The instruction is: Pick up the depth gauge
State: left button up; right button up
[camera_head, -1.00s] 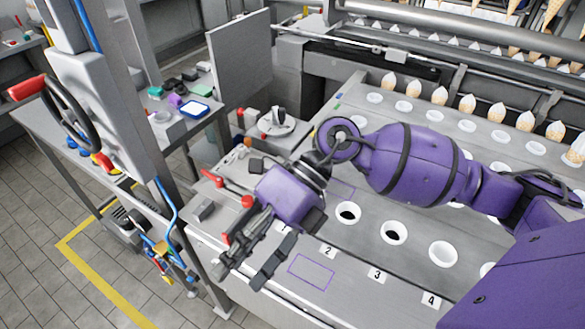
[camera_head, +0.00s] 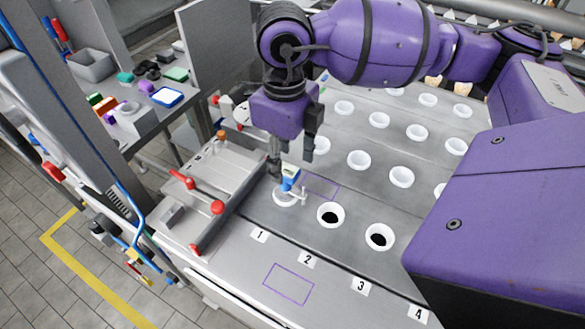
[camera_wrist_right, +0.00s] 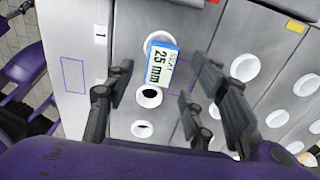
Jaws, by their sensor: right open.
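The depth gauge (camera_head: 291,177) is a small blue and white piece with a pale crossbar. It stands at the first white-rimmed hole of the row, near the number 1. In the right wrist view the gauge (camera_wrist_right: 163,66) shows a "25 mm" label. My right gripper (camera_head: 293,157) points down just above and around the gauge. In the right wrist view the open gripper (camera_wrist_right: 168,82) has fingers on both sides of the gauge, apparently apart from it. The gauge's lower end is hidden in the hole. My left gripper is not in view.
A grey fixture with red knobs (camera_head: 217,207) stands left of the gauge. White-rimmed holes (camera_head: 331,214) run to the right. A purple outlined rectangle (camera_head: 289,284) marks bare plate in front. A grey upright panel (camera_head: 217,58) stands behind on the left.

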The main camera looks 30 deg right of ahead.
aim_at(285, 169)
notch_tip(285, 169, down, 4)
jog(key=shift+w+f, duration=0.1)
jog(key=shift+w, duration=0.05)
jog(key=shift+a, duration=0.1)
grip_shut()
dwell(0.3)
